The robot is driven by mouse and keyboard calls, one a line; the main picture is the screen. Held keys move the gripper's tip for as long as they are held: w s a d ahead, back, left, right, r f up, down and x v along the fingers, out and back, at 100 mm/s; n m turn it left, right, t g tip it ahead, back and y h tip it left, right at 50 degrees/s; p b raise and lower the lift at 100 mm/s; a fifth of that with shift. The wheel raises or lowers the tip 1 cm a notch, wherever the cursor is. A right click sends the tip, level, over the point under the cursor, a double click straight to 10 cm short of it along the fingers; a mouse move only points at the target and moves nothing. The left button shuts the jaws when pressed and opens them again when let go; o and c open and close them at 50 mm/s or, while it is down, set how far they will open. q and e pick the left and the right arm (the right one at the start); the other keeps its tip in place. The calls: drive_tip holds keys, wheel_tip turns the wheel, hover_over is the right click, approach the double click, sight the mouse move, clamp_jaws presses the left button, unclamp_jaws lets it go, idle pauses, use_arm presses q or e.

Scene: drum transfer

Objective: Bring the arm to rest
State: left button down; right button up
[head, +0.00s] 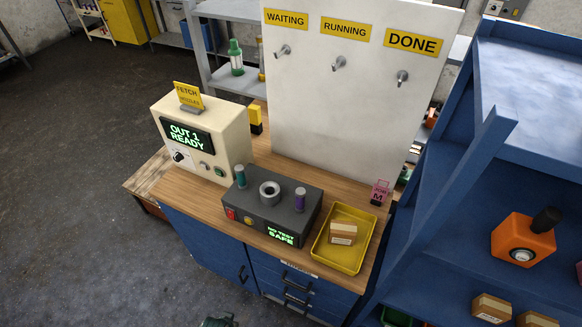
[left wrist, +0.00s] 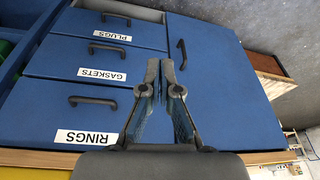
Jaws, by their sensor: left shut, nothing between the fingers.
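My left gripper (left wrist: 160,72) shows in the left wrist view with its two dark fingers together and nothing between them. It hangs in front of the blue cabinet, facing its drawers and door, and I see no contact. The drawers carry the labels PLUGS, GASKETS and RINGS (left wrist: 87,137). In the head view only a small dark piece shows at the bottom edge, and I cannot tell whether it is my gripper. My right gripper is in neither view.
The wooden bench (head: 262,150) holds a cream box (head: 225,133) reading OUT 1 READY, a dark test block (head: 265,222) and a yellow tray (head: 322,257) with a small carton (head: 343,232). A blue shelf (head: 440,190) stands at right. Floor at left is clear.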

use_arm(q)
drive_tip(key=s+a+f+g+b, duration=0.1)
drive_tip(key=s+f, duration=0.2)
drive_tip(key=f, duration=0.9)
drive_tip(key=s+a+f+b, duration=0.1)
drive_tip(key=s+f, duration=0.1)
drive_tip(key=f, duration=0.9)
drive_tip(key=s+a+f+g+b, duration=0.1)
drive_tip(key=s+a+f+b, duration=0.1)
drive_tip(key=s+f, duration=1.2)
drive_tip(key=shift+s+f, duration=0.4)
drive_tip(key=shift+s, duration=0.65)
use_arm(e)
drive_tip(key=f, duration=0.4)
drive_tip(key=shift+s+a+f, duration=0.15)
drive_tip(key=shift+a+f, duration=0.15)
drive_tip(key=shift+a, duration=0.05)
use_arm(q)
drive_tip(key=shift+a, duration=0.15)
